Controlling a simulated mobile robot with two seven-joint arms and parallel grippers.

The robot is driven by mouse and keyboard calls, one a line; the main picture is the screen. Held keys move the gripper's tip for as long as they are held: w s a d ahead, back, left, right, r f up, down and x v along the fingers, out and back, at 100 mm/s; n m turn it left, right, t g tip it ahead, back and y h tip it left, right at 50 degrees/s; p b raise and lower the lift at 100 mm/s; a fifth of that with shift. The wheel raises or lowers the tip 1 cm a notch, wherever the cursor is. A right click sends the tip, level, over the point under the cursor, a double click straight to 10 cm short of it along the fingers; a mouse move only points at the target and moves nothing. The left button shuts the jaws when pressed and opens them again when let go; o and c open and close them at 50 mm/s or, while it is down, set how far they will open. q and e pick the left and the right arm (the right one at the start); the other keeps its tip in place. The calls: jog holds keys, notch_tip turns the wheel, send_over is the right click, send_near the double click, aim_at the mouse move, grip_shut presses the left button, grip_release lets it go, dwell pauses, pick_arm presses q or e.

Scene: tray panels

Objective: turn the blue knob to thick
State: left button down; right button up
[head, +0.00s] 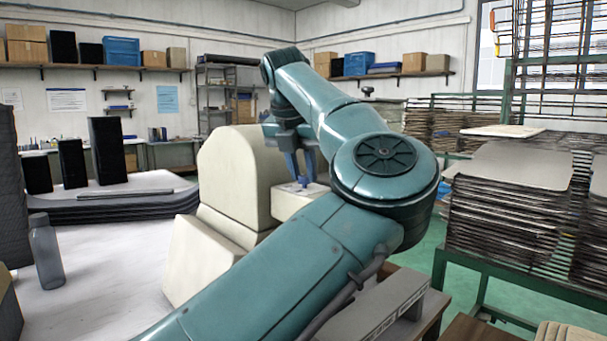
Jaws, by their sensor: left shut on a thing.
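A cream machine (232,170) with a rounded top stands in the middle of the head view. A small blue knob (303,182) sits on top of its low, box-like front part (290,205). My left gripper (302,174) points down at the knob, with its blue fingers shut on it. The fingers and the arm hide part of the knob and the right side of the machine. Any marks around the knob are too small to read. My right gripper is not in view.
A grey bottle (46,252) and dark upright blocks (106,150) stand on the pale table (110,290) to the left. Racks of stacked trays (510,205) stand to the right. A grey lettered bar (375,312) lies at the lower right.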

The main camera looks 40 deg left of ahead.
pick_arm(q)
jog(key=shift+m+h, duration=0.3)
jog(key=shift+m, duration=0.4)
jog(key=c, duration=1.2)
grip_release()
jog(key=shift+r, duration=0.1)
jog(key=a+p+v, duration=0.1)
jog(key=v, duration=1.2)
jog(key=shift+d, duration=0.4)
jog(key=shift+s, duration=0.1)
